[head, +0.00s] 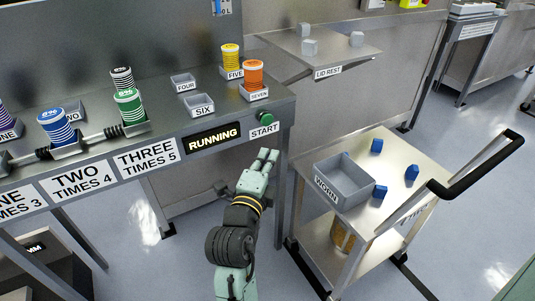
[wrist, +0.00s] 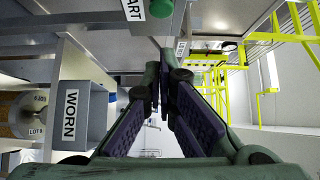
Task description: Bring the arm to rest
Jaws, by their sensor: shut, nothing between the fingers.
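My gripper (head: 268,155) is shut and empty in the head view, at the end of my raised green arm. It hangs in the air in front of the bench, a little below the green START button (head: 265,117) and apart from it. In the wrist view my gripper (wrist: 164,62) shows its dark finger pads converging at the tips. The START button (wrist: 181,48) appears above the fingertips there. A lit sign on the bench front (head: 213,139) reads RUNNING.
The bench (head: 190,110) carries coloured canisters and small trays labelled FOUR to SEVEN. A cart (head: 395,165) at right holds a grey WORN bin (head: 344,184) and several blue pieces. A LID REST shelf (head: 340,58) stands behind. Floor between bench and cart is partly clear.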

